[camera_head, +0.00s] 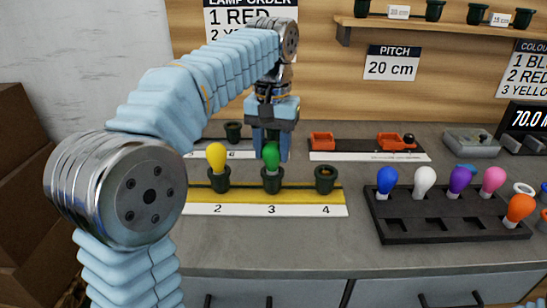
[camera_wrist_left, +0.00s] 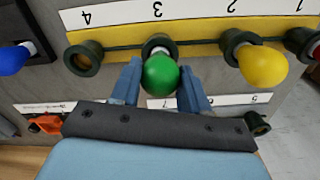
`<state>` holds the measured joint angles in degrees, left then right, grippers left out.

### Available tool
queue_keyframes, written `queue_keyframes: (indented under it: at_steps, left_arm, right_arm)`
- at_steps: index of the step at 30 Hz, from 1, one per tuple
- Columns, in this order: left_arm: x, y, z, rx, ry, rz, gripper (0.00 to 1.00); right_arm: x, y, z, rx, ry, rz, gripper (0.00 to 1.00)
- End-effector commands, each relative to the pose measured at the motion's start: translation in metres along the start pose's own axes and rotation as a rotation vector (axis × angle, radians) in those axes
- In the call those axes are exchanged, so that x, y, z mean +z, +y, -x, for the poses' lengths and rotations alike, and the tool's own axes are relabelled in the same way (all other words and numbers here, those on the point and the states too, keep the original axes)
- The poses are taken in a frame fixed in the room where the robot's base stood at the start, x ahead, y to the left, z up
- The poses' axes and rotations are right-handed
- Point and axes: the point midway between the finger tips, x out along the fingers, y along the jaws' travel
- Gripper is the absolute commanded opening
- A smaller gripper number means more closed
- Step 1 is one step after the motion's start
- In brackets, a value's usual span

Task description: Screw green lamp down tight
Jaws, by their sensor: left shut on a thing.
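The green lamp (camera_head: 271,157) stands upright in the dark socket (camera_head: 271,182) at position 3 of the yellow strip. In the left wrist view the green lamp (camera_wrist_left: 160,74) sits between the two blue fingers, with a bit of its pale base showing above the socket rim (camera_wrist_left: 160,42). My left gripper (camera_head: 271,147) comes down from behind and is shut on the green lamp; its fingers also show in the left wrist view (camera_wrist_left: 161,88). The lamp's thread is hidden in the socket. My right gripper is not in view.
A yellow lamp (camera_head: 216,158) stands in socket 2, close beside my gripper. Socket 4 (camera_head: 325,178) is empty. A dark tray (camera_head: 450,233) at right holds several coloured lamps. Behind are a white strip with red-orange parts (camera_head: 367,156) and a grey box (camera_head: 470,143). The front worktop is clear.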

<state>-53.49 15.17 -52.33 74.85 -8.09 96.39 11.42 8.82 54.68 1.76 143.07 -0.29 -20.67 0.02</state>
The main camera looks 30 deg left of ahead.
Motion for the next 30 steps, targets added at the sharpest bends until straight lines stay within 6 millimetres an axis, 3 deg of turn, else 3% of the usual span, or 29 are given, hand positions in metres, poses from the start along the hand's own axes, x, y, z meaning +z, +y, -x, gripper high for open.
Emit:
queue_keyframes:
  at_steps: [4,10,11,16,30]
  left_arm:
    - [-0.0001,-0.0005,-0.0005,0.0,-0.001,-0.158,0.25]
    - [-0.0001,-0.0001,-0.0005,-0.001,-0.001,-0.17,0.25]
    - [-0.0001,-0.0001,-0.0005,-0.001,-0.001,-0.169,0.48]
    - [-0.0001,-0.0001,-0.0004,-0.001,-0.001,-0.168,0.74]
    - [-0.0001,-0.0001,-0.0004,-0.001,0.0,-0.159,0.75]
  right_arm:
    - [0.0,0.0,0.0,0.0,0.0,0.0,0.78]
    - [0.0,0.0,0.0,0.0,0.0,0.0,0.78]
    - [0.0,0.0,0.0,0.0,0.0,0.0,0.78]
    - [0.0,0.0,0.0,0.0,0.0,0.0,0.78]
    - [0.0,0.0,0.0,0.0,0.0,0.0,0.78]
